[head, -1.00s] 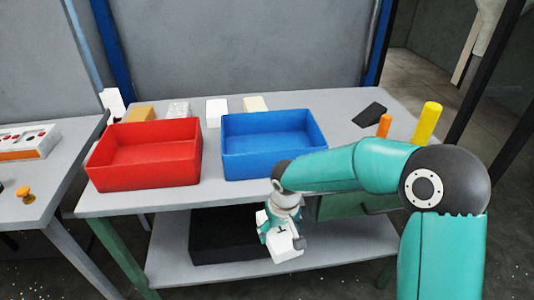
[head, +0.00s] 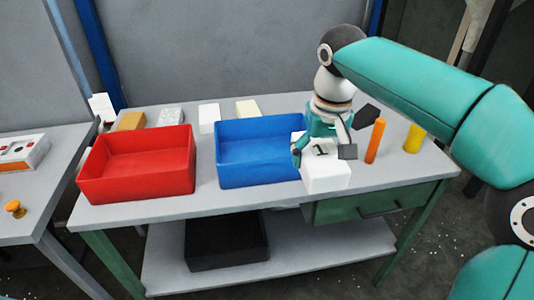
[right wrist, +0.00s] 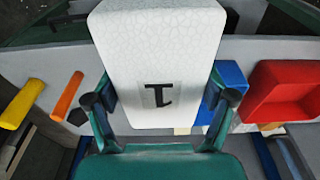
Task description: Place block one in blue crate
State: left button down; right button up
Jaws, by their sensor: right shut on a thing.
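The white block marked 1 (head: 326,177) is held in my right gripper (head: 324,148), which is shut on it. The block is at the right end of the blue crate (head: 250,166), in front of the crate's right wall in the head view; I cannot tell its exact height. In the right wrist view the block (right wrist: 158,50) fills the middle between the fingers (right wrist: 160,112), its mark facing the camera. The blue crate also shows in the right wrist view (right wrist: 228,80), partly hidden behind the block. The crate's visible inside is empty. My left gripper is not in view.
An empty red crate (head: 135,183) stands left of the blue one. Several blocks line the table's back. An orange cylinder (head: 375,141) and a yellow cylinder (head: 414,138) stand to the right. A black bin (head: 227,255) is on the lower shelf.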

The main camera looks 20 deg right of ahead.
aim_at(265, 148)
jog(key=i, duration=0.9)
jog(key=u, duration=0.05)
